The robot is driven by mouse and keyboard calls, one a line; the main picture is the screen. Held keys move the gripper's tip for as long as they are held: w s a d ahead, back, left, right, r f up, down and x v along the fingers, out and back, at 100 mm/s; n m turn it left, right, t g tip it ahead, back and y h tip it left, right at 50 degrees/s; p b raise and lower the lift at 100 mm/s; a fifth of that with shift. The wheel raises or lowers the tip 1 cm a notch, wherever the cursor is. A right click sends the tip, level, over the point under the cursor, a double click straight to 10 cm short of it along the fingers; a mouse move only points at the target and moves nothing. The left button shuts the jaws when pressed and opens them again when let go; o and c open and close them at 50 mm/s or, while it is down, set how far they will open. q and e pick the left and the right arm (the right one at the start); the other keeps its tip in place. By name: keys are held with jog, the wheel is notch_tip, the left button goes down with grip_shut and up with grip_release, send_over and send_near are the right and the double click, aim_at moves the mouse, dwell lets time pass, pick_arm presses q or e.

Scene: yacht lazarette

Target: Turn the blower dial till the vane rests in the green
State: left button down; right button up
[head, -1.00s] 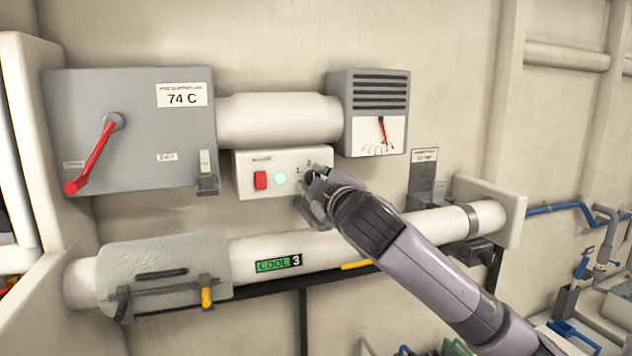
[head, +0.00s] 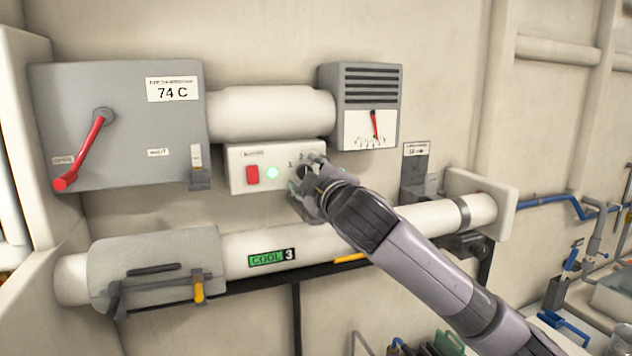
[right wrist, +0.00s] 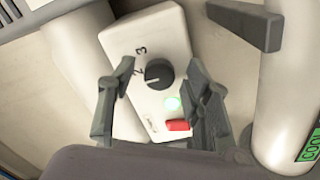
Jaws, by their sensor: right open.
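The blower box (head: 236,172) is white, with a red switch (head: 252,175) and a lit green lamp (head: 273,172). Its round black dial (right wrist: 160,74) has a white pointer mark, with the numerals 2 and 3 beside it in the right wrist view. My right gripper (right wrist: 158,76) is open, one finger on each side of the dial; contact is unclear. In the head view my right gripper (head: 310,180) covers most of the dial. The vane (head: 374,124) is a red needle hanging nearly straight down on the white gauge face; the green zone is too small to place clearly.
A grey box with a red lever (head: 82,152) and a 74 C label stands left. A white pipe (head: 345,235) with a green COOL 3 label (head: 271,257) runs below the blower box. A grey bracket (head: 414,175) stands right of the gauge. My left gripper is out of view.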

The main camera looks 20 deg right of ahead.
jog(key=s, duration=1.1)
jog(key=shift+s+d, duration=0.2)
jog(key=shift+s, duration=0.1)
